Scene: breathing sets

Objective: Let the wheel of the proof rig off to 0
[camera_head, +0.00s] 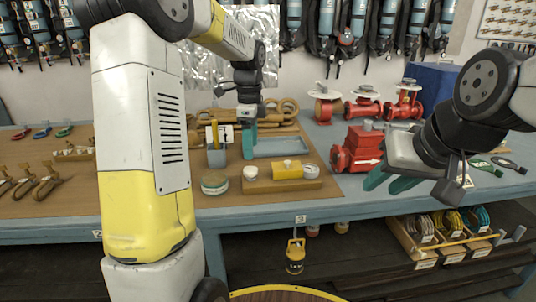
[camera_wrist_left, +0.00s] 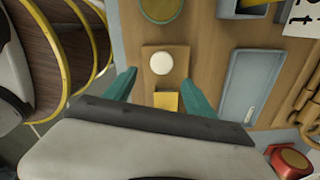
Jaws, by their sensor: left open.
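No label names the proof rig. A wooden block (camera_head: 300,184) carries a white round knob (camera_head: 251,172) and a yellow piece (camera_head: 287,169); in the left wrist view the knob (camera_wrist_left: 161,63) lies just beyond the fingertips. My left gripper (camera_head: 248,148) is open and empty above the bench, fingers down (camera_wrist_left: 158,78). My right gripper (camera_head: 385,185) is open and empty before the red body. No scale reading is legible.
A yellow lantern-like item (camera_head: 295,257) hangs below the bench edge. Breathing sets line the wall.

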